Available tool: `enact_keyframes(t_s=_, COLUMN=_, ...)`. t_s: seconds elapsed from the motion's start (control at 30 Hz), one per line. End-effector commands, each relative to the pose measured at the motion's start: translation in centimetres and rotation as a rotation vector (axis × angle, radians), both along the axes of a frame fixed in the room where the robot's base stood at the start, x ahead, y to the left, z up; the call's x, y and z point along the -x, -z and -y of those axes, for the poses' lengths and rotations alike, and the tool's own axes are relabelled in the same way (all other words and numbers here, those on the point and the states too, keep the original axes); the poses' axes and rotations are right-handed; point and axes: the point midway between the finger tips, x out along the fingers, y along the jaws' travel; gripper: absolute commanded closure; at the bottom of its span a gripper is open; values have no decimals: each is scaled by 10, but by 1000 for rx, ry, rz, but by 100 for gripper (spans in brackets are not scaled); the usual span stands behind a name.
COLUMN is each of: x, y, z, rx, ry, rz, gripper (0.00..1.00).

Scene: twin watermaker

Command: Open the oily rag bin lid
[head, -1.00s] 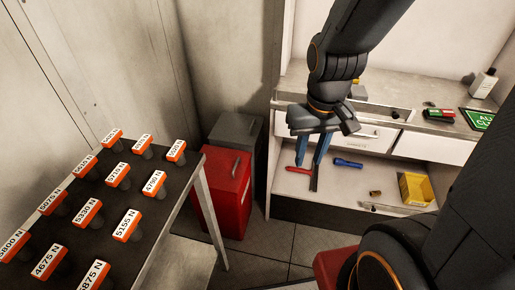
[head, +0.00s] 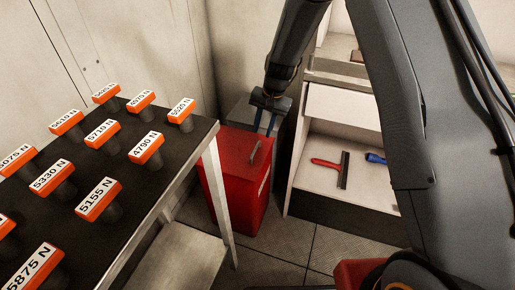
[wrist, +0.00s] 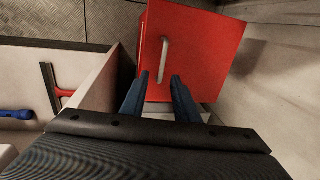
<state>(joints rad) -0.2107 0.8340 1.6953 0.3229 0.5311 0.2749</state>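The red bin (head: 240,190) stands on the floor between the black-topped table and the white cabinet. Its lid (head: 232,150) is shut and carries a metal bar handle (head: 255,152). In the wrist view the red lid (wrist: 202,45) lies ahead of the fingers, with the pale handle (wrist: 164,58) upright between the lines of the two tips. My gripper (head: 264,132) has its blue fingers apart and empty, near the back of the lid and beyond the handle in the head view. In the wrist view my gripper (wrist: 160,76) appears apart from the handle.
A grey bin (head: 241,112) stands behind the red one, against the wall. The black-topped table (head: 150,185) with several orange-labelled pieces is close on the left. The white cabinet (head: 335,104) is on the right, with a red-handled squeegee (head: 344,169) on its shelf.

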Motion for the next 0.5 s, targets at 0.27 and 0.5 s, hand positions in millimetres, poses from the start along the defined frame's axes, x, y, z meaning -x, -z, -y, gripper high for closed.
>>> enact_keyframes(t_s=0.27, x=-6, y=31, z=-10, rx=-6, ry=9, rz=-5, gripper=72)
enact_keyframes(t_s=0.5, x=-9, y=66, z=-17, rx=-6, ry=9, rz=-5, gripper=72)
